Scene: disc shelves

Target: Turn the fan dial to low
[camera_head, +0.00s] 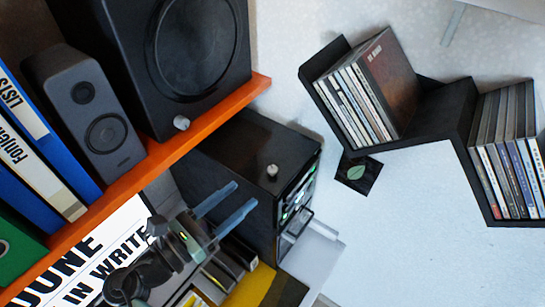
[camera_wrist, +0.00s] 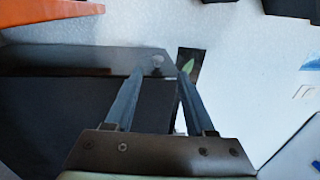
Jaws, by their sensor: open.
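No dial here carries a label that I can read as fan. A small pale knob (camera_head: 272,170) stands on top of a black case (camera_head: 235,155) with a lit front. In the wrist view the knob (camera_wrist: 156,61) shows small and blurred, just beyond my fingertips. A second silver knob (camera_head: 181,122) sits at the foot of the large speaker. My gripper (camera_head: 243,194) is open and empty. Its two fingers point towards the top of the black case, a little short of the first knob. In the wrist view the gripper (camera_wrist: 161,72) has a clear gap between its tips.
An orange shelf (camera_head: 205,125) bears a large black speaker (camera_head: 205,50), a small grey speaker (camera_head: 85,110) and binders. Black disc shelves (camera_head: 440,110) hold CDs at right. A dark leaf plate (camera_head: 357,173) is on the pale wall.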

